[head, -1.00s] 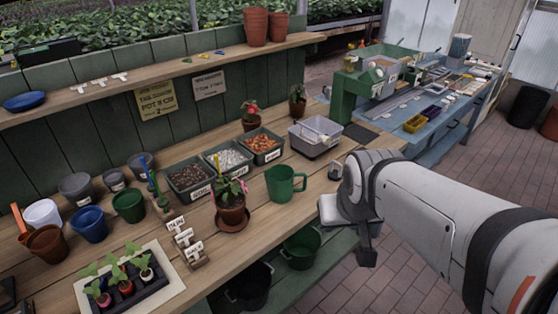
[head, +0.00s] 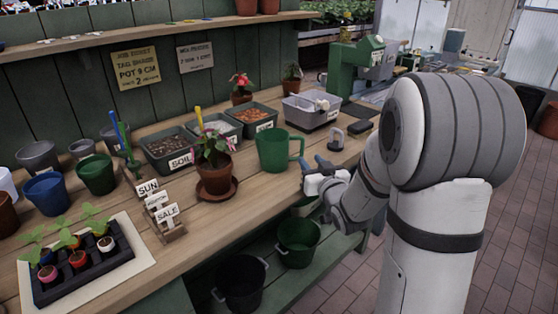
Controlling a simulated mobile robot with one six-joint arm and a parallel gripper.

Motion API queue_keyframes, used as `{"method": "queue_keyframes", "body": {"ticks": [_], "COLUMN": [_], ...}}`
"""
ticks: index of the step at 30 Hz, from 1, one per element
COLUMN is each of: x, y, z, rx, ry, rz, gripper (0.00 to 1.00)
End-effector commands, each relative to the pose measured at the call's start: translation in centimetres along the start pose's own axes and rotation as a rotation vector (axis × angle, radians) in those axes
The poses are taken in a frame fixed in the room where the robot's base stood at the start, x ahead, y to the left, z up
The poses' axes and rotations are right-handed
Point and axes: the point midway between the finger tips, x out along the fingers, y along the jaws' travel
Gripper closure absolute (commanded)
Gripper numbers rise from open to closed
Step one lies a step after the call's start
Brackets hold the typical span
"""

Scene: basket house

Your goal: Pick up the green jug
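The green jug (head: 272,152) stands upright on the wooden bench, right of a potted plant on a saucer. Its handle points right. My gripper (head: 311,163) is low over the bench's front edge, just right of and nearer than the jug. Its two blue-grey fingers point toward the handle side and look spread apart, with nothing seen between them. A small gap seems to separate the fingers from the handle. My arm hides part of the bench at right.
The potted plant (head: 214,178) stands close left of the jug. Labelled trays, such as the soil tray (head: 172,165), sit behind it, with a grey tub (head: 311,118) at back right. A sign holder (head: 165,228) is front left.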

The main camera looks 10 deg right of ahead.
Motion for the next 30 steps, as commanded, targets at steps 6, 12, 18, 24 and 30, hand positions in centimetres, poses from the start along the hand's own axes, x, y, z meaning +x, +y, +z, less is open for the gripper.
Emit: {"method": "queue_keyframes", "body": {"ticks": [6, 12, 18, 24, 30], "x": [2.4, 5.3, 7.3, 7.5, 7.5], "y": [-0.1, -0.1, 0.0, 0.0, 0.1], "z": [-0.1, 0.0, -0.1, -0.1, -0.1], "rx": [0.001, 0.001, 0.001, 0.001, 0.001], "ry": [0.006, 0.005, 0.005, 0.005, 0.005], "rz": [-0.003, -0.003, 0.0, 0.001, 0.001], "gripper": [0.65, 0.65, 0.65, 0.65, 0.79]}}
